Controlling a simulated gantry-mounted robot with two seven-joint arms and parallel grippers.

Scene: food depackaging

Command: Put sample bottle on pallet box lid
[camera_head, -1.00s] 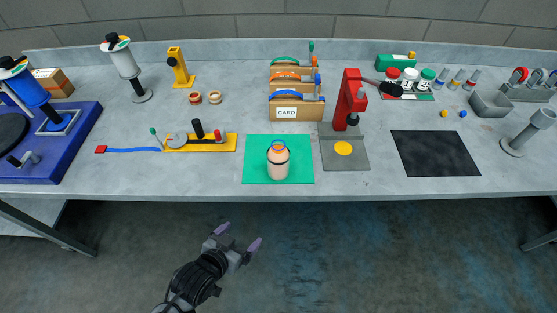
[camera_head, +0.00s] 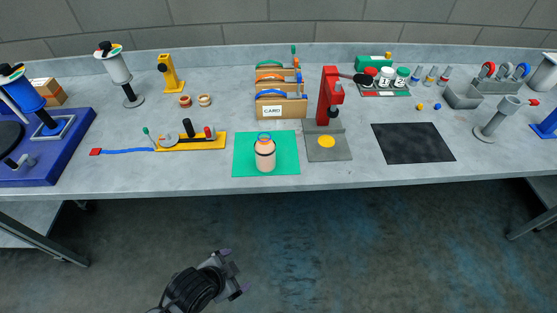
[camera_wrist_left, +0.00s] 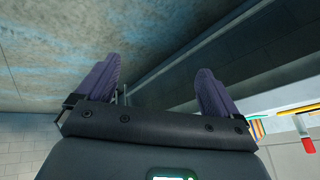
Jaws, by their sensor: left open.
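A pale peach bottle (camera_head: 265,157) with a dark band at its neck and a blue ring on top stands upright on a green mat (camera_head: 243,168) near the bench's front edge. It looks like the sample bottle. I cannot identify a pallet box lid in either view. My left gripper (camera_head: 238,274) is open and empty over the floor in front of the bench, apart from the bottle. Its spread purple fingers also show in the left wrist view (camera_wrist_left: 155,92). My right gripper is not in view.
The grey bench (camera_head: 350,178) is clear along its front. Right of the mat stands a red press (camera_head: 327,95) on a grey plate. Cardboard boxes (camera_head: 275,110) stand behind the mat, a yellow fixture (camera_head: 205,143) left, and a black mat (camera_head: 413,143) right.

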